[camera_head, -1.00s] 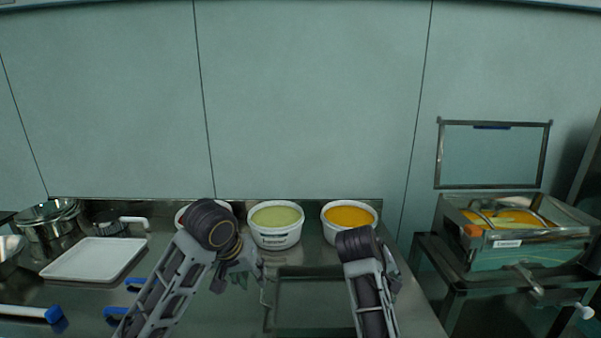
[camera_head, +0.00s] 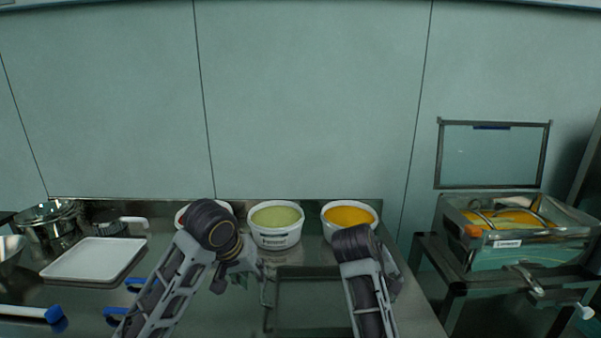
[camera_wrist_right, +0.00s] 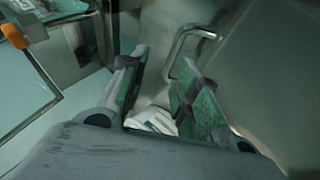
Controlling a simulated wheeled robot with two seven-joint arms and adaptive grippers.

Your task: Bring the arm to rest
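My left gripper (camera_head: 236,278) hangs over the steel table (camera_head: 75,290), beyond the end of my left arm. It is partly hidden by my wrist, and its fingertips are unclear. My right gripper is mostly hidden behind my right forearm in the head view. In the right wrist view, the right gripper (camera_wrist_right: 158,88) has its two green-padded fingers apart, with nothing clearly held between them. A small pale thing (camera_wrist_right: 153,121) shows beyond the fingers and I cannot tell what it is.
A bowl of green powder (camera_head: 276,238) and a bowl of orange powder (camera_head: 349,236) stand behind the arms. A third bowl is mostly hidden. A dark tray (camera_head: 300,318) lies between the arms, a white tray (camera_head: 78,266) at left. The sieve machine (camera_head: 500,258) stands at right.

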